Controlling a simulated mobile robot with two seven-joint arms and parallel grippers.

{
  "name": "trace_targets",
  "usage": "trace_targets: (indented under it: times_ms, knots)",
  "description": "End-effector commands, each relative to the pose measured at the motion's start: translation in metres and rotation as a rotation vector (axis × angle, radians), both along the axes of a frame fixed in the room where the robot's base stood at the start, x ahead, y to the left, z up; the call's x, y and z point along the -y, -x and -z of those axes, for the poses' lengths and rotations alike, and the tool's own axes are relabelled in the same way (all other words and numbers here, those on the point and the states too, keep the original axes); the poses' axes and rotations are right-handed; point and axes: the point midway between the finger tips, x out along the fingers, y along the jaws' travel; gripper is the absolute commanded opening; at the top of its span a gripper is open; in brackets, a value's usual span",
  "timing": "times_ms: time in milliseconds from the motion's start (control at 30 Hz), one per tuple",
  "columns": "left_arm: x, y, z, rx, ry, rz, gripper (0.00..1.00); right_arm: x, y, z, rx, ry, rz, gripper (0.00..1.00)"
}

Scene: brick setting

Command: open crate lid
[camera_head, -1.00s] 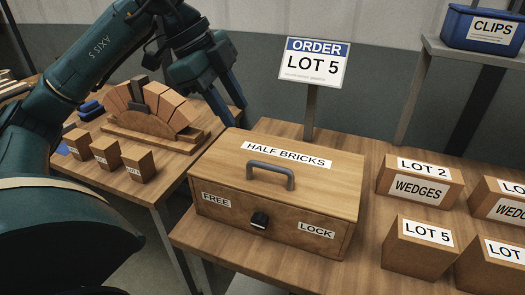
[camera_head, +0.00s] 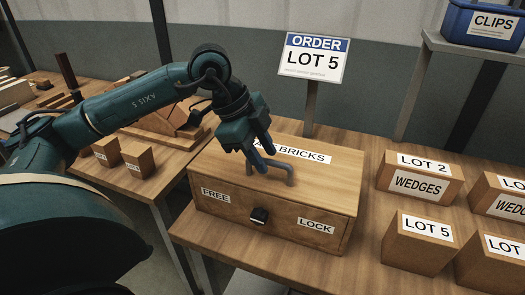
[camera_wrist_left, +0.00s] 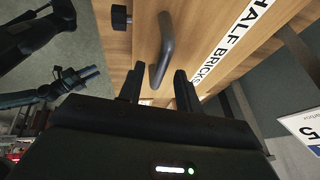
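The wooden crate (camera_head: 225,178) stands shut on the table, its lid flat and marked HALF BRICKS. A grey bar handle (camera_head: 289,174) sits on the lid; it also shows in the left wrist view (camera_wrist_left: 164,50). A black latch (camera_head: 259,216) is on the front, between the FREE and LOCK labels; its exact setting is unclear. My left gripper (camera_head: 259,165) is open above the lid at the handle, hiding part of it and of the label. In the left wrist view my fingers (camera_wrist_left: 159,88) are apart, with the handle's near end between their lines. I see no clear grip.
Wooden boxes for LOT 2 (camera_head: 420,180) and LOT 5 (camera_head: 418,246) stand right of the crate. The ORDER LOT 5 sign (camera_head: 314,60) stands behind it. A blue CLIPS bin (camera_head: 483,27) is on a shelf. Small blocks (camera_head: 138,161) lie on the left table.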

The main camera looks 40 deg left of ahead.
Motion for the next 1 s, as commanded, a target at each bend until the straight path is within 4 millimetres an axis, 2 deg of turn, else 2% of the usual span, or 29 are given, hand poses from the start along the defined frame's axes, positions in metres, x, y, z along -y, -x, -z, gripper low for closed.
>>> trace_targets:
  times_ms: [167,600,1000]
  knots:
    - [0.0000,0.0000,0.0001,0.000,0.000,0.000,0.34,-0.0011,-0.0005,-0.0005,0.000,-0.006,0.005,0.36]
    - [-0.0002,0.0000,-0.0004,0.000,0.000,0.000,0.00,-0.0016,-0.0008,-0.0004,-0.001,-0.008,0.008,0.36]
    - [-0.0004,0.0000,-0.0007,0.001,0.000,0.000,0.00,0.0004,-0.0001,0.0005,-0.001,0.000,0.003,0.36]
